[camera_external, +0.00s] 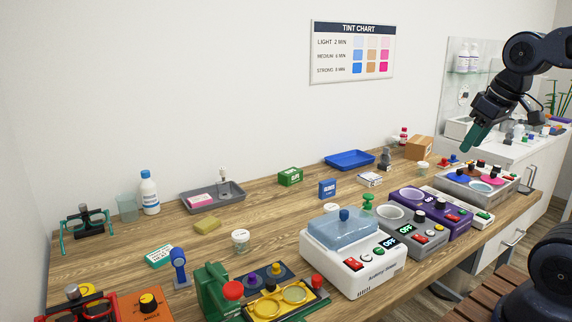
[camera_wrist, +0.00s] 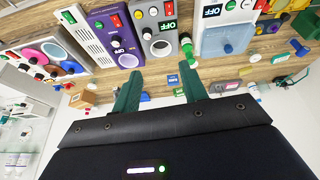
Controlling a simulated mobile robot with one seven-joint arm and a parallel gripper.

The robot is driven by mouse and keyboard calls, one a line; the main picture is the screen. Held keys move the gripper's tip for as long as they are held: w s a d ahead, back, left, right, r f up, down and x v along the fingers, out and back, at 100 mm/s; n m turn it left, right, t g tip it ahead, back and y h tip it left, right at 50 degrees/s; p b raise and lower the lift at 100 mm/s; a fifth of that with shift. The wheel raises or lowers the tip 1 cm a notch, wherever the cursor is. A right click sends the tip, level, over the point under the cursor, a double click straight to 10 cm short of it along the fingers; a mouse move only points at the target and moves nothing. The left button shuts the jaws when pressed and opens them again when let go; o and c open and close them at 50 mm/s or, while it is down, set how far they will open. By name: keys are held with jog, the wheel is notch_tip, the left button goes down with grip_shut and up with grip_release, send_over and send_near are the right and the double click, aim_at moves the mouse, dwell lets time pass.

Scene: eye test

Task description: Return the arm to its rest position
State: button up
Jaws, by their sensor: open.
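My gripper (camera_external: 474,138) hangs at the upper right in the external view, with its dark green fingers pointing down. It is in the air near the far right end of the wooden bench (camera_external: 140,270). In the wrist view my gripper (camera_wrist: 160,84) shows two green fingers spread apart with nothing held between them. The arm reaches in from the right edge, bent at a black joint.
Below the gripper is a grey device (camera_external: 455,183) with a pink dish. A purple device (camera_external: 408,196), a grey OFF-labelled device (camera_external: 428,240) and a white device with a blue lid (camera_external: 345,230) line the bench's front. The air left of the gripper is clear.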

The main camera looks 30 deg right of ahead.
jog(key=shift+s+f+m, duration=0.3)
jog(key=shift+s+f, duration=0.05)
jog(key=shift+s, duration=0.45)
